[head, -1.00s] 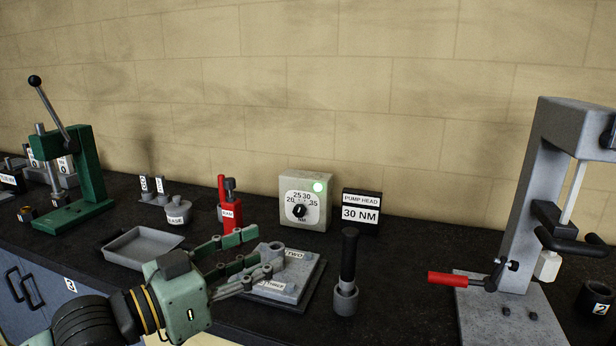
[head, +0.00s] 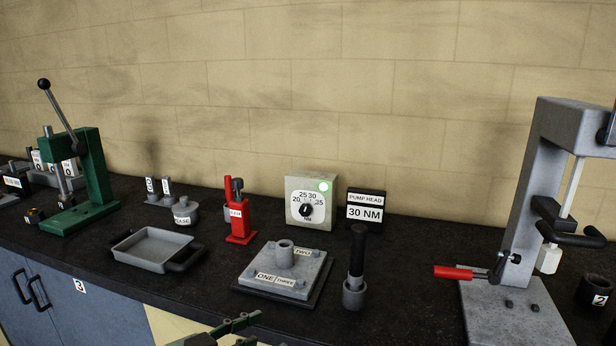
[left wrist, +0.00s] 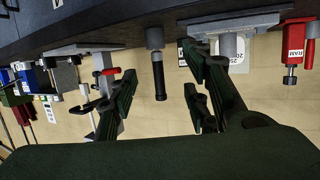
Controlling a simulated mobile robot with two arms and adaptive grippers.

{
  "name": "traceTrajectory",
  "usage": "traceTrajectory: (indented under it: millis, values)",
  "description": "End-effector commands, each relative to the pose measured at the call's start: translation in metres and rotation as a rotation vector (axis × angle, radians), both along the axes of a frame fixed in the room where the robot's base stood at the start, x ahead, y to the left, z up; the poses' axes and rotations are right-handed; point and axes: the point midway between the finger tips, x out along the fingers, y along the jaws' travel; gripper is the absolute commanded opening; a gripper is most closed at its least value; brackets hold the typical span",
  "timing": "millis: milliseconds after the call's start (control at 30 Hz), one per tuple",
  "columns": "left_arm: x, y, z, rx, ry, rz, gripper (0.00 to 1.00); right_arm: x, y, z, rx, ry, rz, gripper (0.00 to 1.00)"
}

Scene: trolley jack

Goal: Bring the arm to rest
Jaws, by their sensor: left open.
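My left gripper (head: 236,328) shows only at the bottom edge of the head view, in front of the bench and apart from everything on it. Its fingers are open and empty. In the left wrist view the open fingers (left wrist: 165,95) reach into the picture, with the bench and its tools upside down beyond them. The rest of the left arm is out of the head view. My right gripper is not in view.
The dark bench holds a grey plate (head: 262,280), tray (head: 150,247), red ram (head: 240,220), dial box (head: 291,221), black-handled tool (head: 357,250), green press (head: 92,175) and grey press (head: 525,220). A blue cabinet (head: 75,315) stands below.

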Motion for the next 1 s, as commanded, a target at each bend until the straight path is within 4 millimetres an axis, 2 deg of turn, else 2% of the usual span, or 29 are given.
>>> traceTrajectory:
  millis: [33, 167, 200, 300, 400, 500, 700, 733, 800, 1000]
  values:
    - [-0.010, 0.002, -0.024, 0.019, 0.053, 0.029, 0.44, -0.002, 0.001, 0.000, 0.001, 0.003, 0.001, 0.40]
    - [-0.044, 0.023, -0.093, 0.116, 0.222, 0.145, 0.44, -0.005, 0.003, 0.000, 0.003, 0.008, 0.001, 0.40]
    - [-0.060, 0.033, -0.116, 0.149, 0.287, 0.189, 0.44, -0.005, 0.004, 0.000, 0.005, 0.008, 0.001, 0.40]
    - [-0.098, 0.058, -0.160, 0.229, 0.434, 0.279, 0.44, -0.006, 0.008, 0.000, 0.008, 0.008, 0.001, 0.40]
    - [-0.134, 0.078, -0.190, 0.292, 0.558, 0.347, 0.44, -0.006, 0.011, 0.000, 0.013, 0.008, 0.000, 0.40]
    - [-0.168, 0.094, -0.212, 0.342, 0.667, 0.400, 0.44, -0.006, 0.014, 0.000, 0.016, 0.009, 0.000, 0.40]
    - [-0.234, 0.120, -0.241, 0.425, 0.862, 0.488, 0.44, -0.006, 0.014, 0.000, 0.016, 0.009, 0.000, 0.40]
    - [-0.241, 0.123, -0.245, 0.435, 0.884, 0.496, 0.44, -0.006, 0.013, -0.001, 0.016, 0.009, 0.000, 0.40]
    - [-0.230, 0.121, -0.268, 0.438, 0.881, 0.487, 0.44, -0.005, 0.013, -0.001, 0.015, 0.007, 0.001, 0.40]
    - [-0.221, 0.118, -0.331, 0.448, 0.903, 0.478, 0.44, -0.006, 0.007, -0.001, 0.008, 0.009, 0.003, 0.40]
